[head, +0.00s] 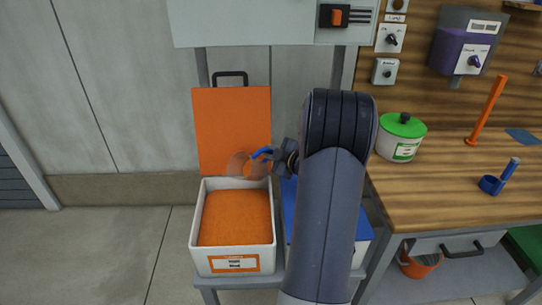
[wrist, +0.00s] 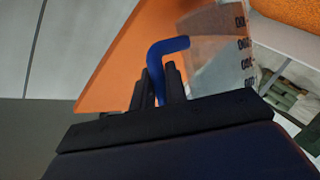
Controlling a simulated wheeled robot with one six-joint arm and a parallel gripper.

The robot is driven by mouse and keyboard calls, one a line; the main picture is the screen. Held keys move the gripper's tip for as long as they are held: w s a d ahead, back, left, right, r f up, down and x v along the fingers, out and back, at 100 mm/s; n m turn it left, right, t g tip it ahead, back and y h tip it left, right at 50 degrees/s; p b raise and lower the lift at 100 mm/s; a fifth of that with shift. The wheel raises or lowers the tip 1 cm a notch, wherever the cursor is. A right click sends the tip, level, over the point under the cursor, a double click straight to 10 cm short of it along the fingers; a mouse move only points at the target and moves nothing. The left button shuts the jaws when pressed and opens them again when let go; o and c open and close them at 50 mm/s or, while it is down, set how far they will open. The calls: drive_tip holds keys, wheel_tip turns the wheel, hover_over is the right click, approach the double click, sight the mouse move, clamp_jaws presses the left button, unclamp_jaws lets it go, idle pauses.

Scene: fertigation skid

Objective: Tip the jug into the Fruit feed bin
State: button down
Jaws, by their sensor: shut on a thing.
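The jug (head: 243,167) is clear with a blue handle and dark scale markings; it also shows in the wrist view (wrist: 222,62). My gripper (head: 284,156) is shut on the jug's blue handle (wrist: 164,55). The jug is above the back part of an open white bin (head: 204,262) filled with orange granules. The bin has an orange label, too small to read, and a raised orange lid (head: 228,125) behind the jug. I cannot tell the jug's exact tilt or its contents. No stream shows.
A bin with a blue lid (head: 361,233) stands right of the orange one, partly hidden by my arm. The wooden bench (head: 450,205) holds a green-lidded pot (head: 401,140) and a blue scoop (head: 497,180). A grey cabinet (head: 250,25) hangs above. The floor at left is clear.

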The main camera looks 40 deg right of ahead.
sight(253, 165)
drive_tip(key=shift+s+a+r+n+t+h+b, duration=0.15)
drive_tip(key=shift+a+n+t+h+b, duration=0.45)
drive_tip(key=shift+b, duration=2)
drive_tip(key=shift+s+a+n+t+b, duration=0.2)
drive_tip(key=shift+a+n+b, duration=0.4)
drive_tip(key=shift+b, duration=1.6)
drive_tip(key=shift+s+a+n+t+b, duration=0.2)
drive_tip(key=shift+n+b, duration=0.7)
drive_tip(key=shift+b, duration=1.25)
drive_tip(key=shift+s+a+f+n+t+b, duration=0.2)
drive_tip(key=shift+a+n+b, duration=0.3)
drive_tip(key=shift+b, duration=1.1)
drive_tip(key=shift+s+a+f+n+t+b, duration=0.25)
drive_tip(key=shift+a+n+b, duration=0.25)
drive_tip(key=shift+b, duration=1.15)
drive_tip(key=shift+s+a+f+n+t+b, duration=0.15)
drive_tip(key=shift+a+f+n+b, duration=0.25)
drive_tip(key=shift+b, duration=1.2)
drive_tip(key=shift+r, duration=0.15)
drive_tip(key=shift+a+r+n+b, duration=0.1)
drive_tip(key=shift+a+n+b, duration=0.35)
drive_tip(key=shift+b, duration=0.3)
drive_tip(key=shift+s+a+r+n+t+b, duration=0.2)
drive_tip(key=shift+n+t+b, duration=0.15)
drive_tip(key=shift+b, duration=0.4)
drive_tip(key=shift+s+a+r+n+b, duration=0.15)
drive_tip(key=shift+a+n+b, duration=0.45)
drive_tip(key=shift+b, duration=0.5)
